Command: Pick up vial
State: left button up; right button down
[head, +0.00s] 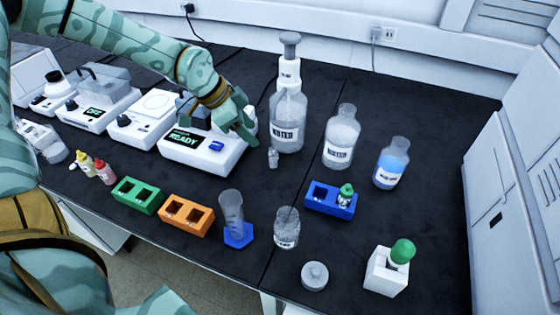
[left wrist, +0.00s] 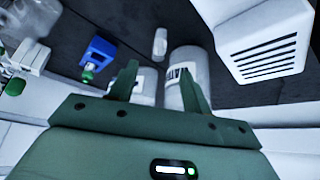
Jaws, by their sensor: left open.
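A small clear vial (head: 273,158) stands on the black bench just in front of the large stoppered bottle. It also shows in the left wrist view (left wrist: 160,42), beyond and between the fingertips. My left gripper (head: 245,122) is open and empty, a little left of the vial and apart from it. Its two fingers (left wrist: 157,65) show spread in the left wrist view. Another small vial with a green cap (head: 346,192) sits in the right hole of the blue rack (head: 318,198). My right gripper is out of view.
The large stoppered bottle (head: 288,122) stands close behind the small vial. The instrument reading READY (head: 205,150) lies below my left forearm. Two more bottles (head: 341,138) (head: 392,165) stand to the right. A graduated cylinder (head: 232,212) and a jar (head: 286,230) stand nearer the front edge.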

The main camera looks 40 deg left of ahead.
aim_at(270, 150)
pick_arm(q)
jog(key=b+x, duration=0.1)
jog(key=x, duration=0.4)
jog(key=shift+w+d+f+b, duration=0.1)
jog(key=shift+w+f+b, duration=0.05)
jog(key=shift+f+b, duration=0.2)
jog(key=shift+d+f, duration=0.1)
jog(key=shift+f, duration=0.05)
jog(key=shift+w+d+f, duration=0.1)
jog(key=shift+w+f, duration=0.05)
jog(key=shift+f, duration=0.15)
jog(key=b+x, duration=0.2)
jog(key=x, duration=0.2)
jog(key=shift+d, duration=0.1)
jog(key=shift+w+d+f, duration=0.15)
jog(key=shift+w, duration=0.1)
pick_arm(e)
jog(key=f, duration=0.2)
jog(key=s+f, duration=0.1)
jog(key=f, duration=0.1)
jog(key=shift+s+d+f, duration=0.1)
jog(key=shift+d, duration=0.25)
pick_arm(q)
jog(key=shift+s, duration=0.1)
jog(key=shift+c, duration=1)
grip_shut()
